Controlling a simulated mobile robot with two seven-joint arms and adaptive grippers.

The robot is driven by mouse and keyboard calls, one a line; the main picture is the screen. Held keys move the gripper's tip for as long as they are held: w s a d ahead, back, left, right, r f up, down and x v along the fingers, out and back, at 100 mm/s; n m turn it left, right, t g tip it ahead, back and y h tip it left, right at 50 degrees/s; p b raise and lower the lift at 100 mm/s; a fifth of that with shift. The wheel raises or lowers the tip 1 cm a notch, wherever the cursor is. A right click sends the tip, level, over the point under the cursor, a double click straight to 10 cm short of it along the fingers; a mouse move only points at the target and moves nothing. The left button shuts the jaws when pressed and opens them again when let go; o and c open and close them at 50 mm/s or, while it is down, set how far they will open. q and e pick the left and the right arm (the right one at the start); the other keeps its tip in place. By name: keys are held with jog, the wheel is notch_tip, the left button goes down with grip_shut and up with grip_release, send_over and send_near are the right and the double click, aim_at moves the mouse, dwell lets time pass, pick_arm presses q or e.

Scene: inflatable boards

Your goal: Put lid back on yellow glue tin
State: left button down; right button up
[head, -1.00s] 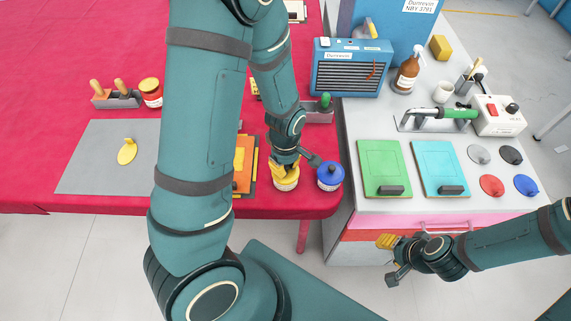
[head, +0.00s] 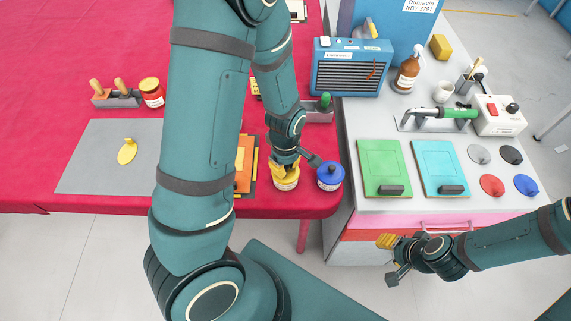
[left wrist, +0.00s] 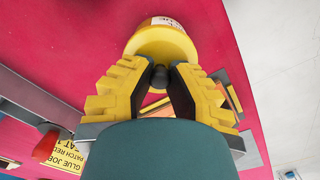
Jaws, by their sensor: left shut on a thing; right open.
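The yellow glue tin (head: 287,186) stands near the front edge of the red table, left of the blue-lidded tin (head: 330,176). My left gripper (head: 285,167) is directly above the yellow tin, pointing down. In the left wrist view its fingers (left wrist: 161,77) are shut on the dark knob of the yellow lid (left wrist: 158,47). The lid is over the tin's top, and the tin's label shows beyond it. Whether the lid is fully seated I cannot tell. My right gripper (head: 390,258) is open and empty, in front of the white workbench.
A grey mat (head: 88,165) with a yellow knobbed disc (head: 127,152) lies at the left. Orange sheets (head: 243,165) lie left of the yellow tin. The workbench holds green (head: 384,165) and blue boards and several coloured discs.

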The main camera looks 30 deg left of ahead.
dwell(0.8)
pick_arm(q)
jog(key=shift+c, duration=1.7)
grip_release()
jog(key=shift+r, duration=0.1)
jog(key=shift+r+p, duration=1.35)
jog(key=shift+p, duration=0.05)
jog(key=shift+r+p, duration=1.9)
jog(key=shift+r, duration=0.15)
grip_shut()
